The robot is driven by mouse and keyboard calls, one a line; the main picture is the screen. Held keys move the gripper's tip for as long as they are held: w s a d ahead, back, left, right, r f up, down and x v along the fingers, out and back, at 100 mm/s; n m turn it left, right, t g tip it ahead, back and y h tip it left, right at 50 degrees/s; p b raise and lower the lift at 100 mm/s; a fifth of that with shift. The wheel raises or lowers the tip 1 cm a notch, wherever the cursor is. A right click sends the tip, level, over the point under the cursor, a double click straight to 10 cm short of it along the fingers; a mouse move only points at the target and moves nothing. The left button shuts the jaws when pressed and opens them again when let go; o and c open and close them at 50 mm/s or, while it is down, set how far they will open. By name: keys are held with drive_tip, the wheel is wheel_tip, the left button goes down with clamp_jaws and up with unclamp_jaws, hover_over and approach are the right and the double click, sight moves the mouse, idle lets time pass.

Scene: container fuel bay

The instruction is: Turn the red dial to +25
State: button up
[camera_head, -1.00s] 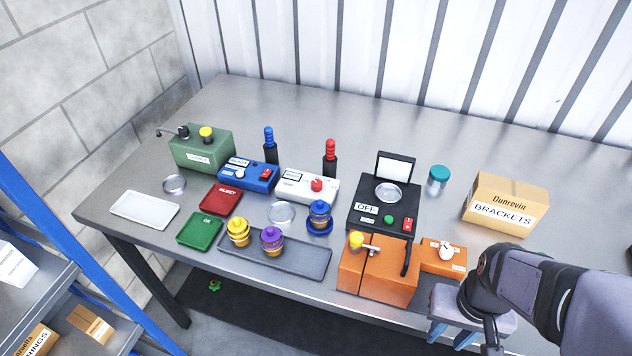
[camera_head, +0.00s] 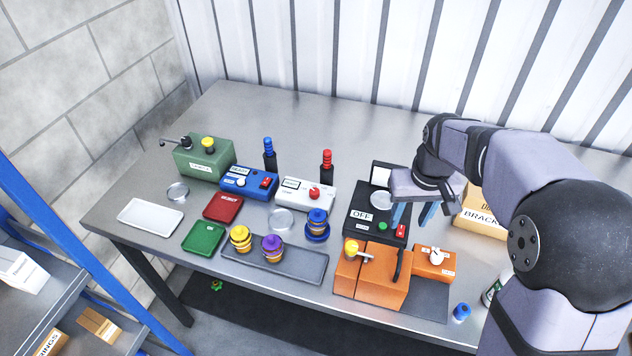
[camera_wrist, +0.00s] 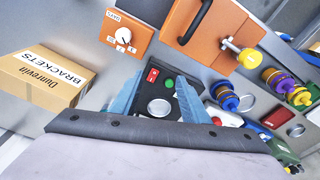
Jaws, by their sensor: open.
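The red dial (camera_head: 314,193) is a round red knob on top of the white box (camera_head: 298,188) that bears small labels, near the middle of the table in the head view. Its setting is too small to read. My gripper (camera_head: 413,213) is open and empty, fingers pointing down, above the black OFF device, to the right of the white box and apart from the dial. In the wrist view my open gripper (camera_wrist: 158,98) frames part of the black device.
The black device (camera_head: 366,226) stands between my gripper and the white box. Red (camera_head: 326,165) and blue (camera_head: 268,152) topped posts rise behind. The blue box (camera_head: 240,183) stands left, and the orange box (camera_head: 376,284) in front. The back of the table is clear.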

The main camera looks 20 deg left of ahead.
drive_tip(key=w+a+f+n+t+y, duration=0.1)
drive_tip(key=w+a, duration=0.2)
drive_tip(key=a, duration=0.3)
drive_tip(key=w+a+f+n, duration=0.1)
drive_tip(key=w+a+n, duration=0.15)
drive_tip(key=a, duration=0.35)
drive_tip(key=n+y, duration=0.2)
approach(314, 190)
drive_tip(key=shift+t, duration=0.4)
drive_tip(key=shift+s+p+x, duration=0.2)
drive_tip(key=shift+p+x, duration=0.5)
drive_tip(key=shift+x, duration=1.3)
drive_tip(key=shift+s+p+x, duration=0.15)
drive_tip(key=shift+p+x, duration=0.55)
drive_tip(key=shift+x, duration=1.3)
drive_tip(key=shift+f, duration=0.1)
clamp_jaws()
